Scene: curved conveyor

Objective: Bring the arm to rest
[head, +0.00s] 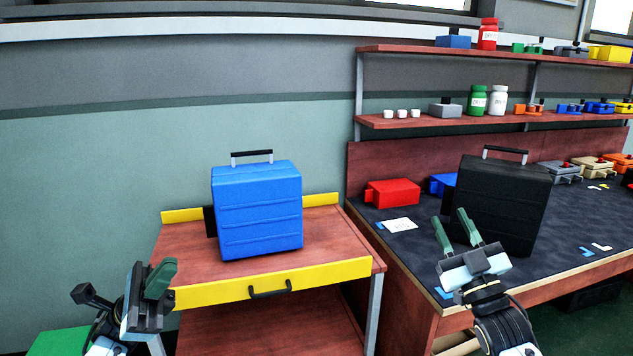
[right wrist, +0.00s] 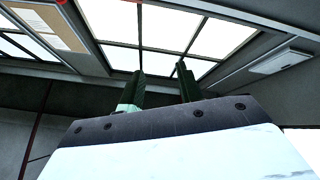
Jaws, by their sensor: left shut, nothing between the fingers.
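My left gripper (head: 162,276) is low at the left in the head view. Its green fingers are together and it holds nothing, left of the wooden cart. My right gripper (head: 457,228) is raised in front of the black case on the workbench. Its two green fingers stand apart with nothing between them. In the right wrist view the right gripper (right wrist: 160,82) points up toward the ceiling windows, fingers apart and empty.
A blue case (head: 257,210) stands on the yellow-edged cart (head: 330,265). A black case (head: 505,200) stands upright on the dark workbench (head: 420,262), near a red box (head: 393,193). Shelves (head: 430,121) with jars and small parts hang above the bench. A green surface (head: 60,343) shows at lower left.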

